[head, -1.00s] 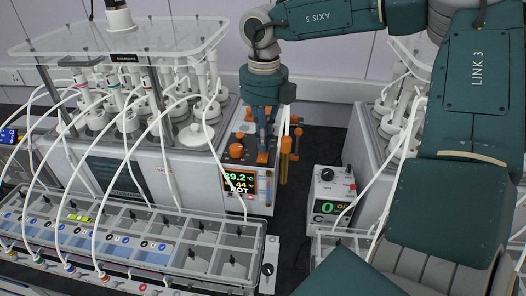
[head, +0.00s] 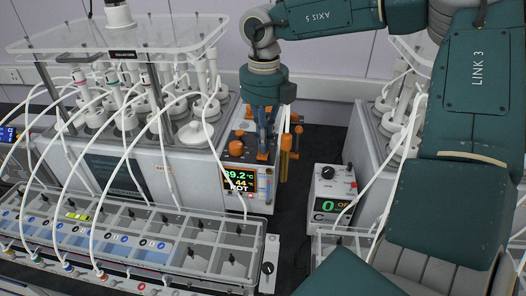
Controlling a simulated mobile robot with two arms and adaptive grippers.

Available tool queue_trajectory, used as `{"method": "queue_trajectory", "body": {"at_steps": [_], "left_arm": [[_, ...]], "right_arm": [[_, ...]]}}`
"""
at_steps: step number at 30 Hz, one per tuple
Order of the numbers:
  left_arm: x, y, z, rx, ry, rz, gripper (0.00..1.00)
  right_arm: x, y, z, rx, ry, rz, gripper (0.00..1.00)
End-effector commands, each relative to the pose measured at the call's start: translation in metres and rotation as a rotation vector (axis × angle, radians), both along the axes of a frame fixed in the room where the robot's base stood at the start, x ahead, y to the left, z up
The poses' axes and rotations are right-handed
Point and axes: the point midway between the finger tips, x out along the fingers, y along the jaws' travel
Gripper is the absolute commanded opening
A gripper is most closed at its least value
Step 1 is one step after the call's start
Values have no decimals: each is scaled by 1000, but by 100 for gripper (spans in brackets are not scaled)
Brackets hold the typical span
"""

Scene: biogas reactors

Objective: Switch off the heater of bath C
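A heater unit (head: 261,187) stands at the right end of the left bath, with a lit display (head: 240,181) reading about 39.2 °C in green and further yellow and white text below. An orange knob (head: 236,148) sits on its top at the left. My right gripper (head: 263,150) points down over the top of this unit, beside the knob and orange posts. Its fingers overlap there, so I cannot tell its opening or whether it touches anything. A small white box (head: 330,192) marked C, with a green 0 display and black knob, stands to the right. My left gripper is out of view.
The left bath (head: 130,165) carries bottles under a clear shelf (head: 120,38), with white tubes looping to a compartmented tray (head: 140,240) in front. Another bath (head: 375,135) stands at right, partly behind my arm. A dark strip lies between the units.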

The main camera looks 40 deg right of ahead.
Motion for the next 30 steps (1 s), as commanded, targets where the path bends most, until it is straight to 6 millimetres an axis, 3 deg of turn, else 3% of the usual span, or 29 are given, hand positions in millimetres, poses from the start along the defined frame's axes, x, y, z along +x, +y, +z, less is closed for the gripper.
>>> {"method": "queue_trajectory", "body": {"at_steps": [21,30], "left_arm": [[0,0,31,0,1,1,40],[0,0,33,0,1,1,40]], "right_arm": [[1,0,61,-1,-4,0,0],[1,0,66,-1,-4,0,0]]}}
